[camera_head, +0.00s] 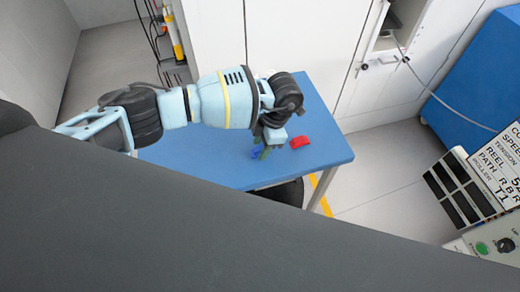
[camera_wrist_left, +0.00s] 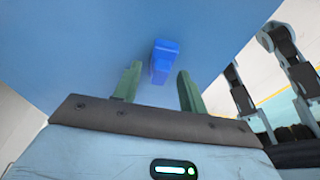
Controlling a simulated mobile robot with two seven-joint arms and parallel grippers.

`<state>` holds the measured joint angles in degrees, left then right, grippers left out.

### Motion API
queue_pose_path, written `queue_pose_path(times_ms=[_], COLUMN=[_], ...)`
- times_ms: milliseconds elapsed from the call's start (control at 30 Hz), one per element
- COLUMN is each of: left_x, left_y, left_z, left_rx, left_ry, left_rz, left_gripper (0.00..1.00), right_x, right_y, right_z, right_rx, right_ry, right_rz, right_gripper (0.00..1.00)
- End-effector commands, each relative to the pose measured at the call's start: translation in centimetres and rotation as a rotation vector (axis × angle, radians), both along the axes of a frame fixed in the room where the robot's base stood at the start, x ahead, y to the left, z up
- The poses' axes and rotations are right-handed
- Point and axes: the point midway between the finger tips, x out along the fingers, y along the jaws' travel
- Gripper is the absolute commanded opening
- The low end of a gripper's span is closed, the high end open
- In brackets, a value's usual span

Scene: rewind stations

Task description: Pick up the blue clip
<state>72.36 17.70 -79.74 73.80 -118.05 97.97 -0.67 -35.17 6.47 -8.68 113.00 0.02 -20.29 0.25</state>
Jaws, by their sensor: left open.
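The blue clip (camera_wrist_left: 161,62) lies on the blue table, straight ahead of my left gripper in the left wrist view. My left gripper (camera_wrist_left: 156,85) is open, with its two green fingers apart. The clip's near end reaches the opening between the fingertips, and I see no contact. In the head view the clip (camera_head: 255,155) is a small blue shape, partly hidden beside my left gripper (camera_head: 264,153), which points down over the table. My right gripper is not in view.
A red clip-like piece (camera_head: 300,142) lies on the table (camera_head: 325,150) just right of my left gripper. The table's right edge is close beyond it. A control panel (camera_head: 490,190) stands at the right. White cabinets (camera_head: 290,35) stand behind.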

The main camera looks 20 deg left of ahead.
Motion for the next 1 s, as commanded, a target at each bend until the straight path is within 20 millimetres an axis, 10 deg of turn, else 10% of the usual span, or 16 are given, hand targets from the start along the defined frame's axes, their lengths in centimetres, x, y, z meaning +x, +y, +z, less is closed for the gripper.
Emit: queue_pose_path(times_ms=[133, 433, 1000], left_x=[0.0, 0.0, 0.1], left_y=[0.0, 0.0, 0.0], left_z=[0.0, 0.0, 1.2], left_rx=[0.000, 0.000, -0.001], left_ry=[0.000, 0.000, -0.002], left_rz=[0.000, 0.001, 0.001], left_gripper=[0.39, 0.00, 0.00], right_x=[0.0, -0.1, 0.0], right_y=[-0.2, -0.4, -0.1], right_z=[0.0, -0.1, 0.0], right_rx=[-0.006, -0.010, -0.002], right_ry=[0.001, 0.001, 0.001], right_rz=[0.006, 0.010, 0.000], right_gripper=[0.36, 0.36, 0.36])
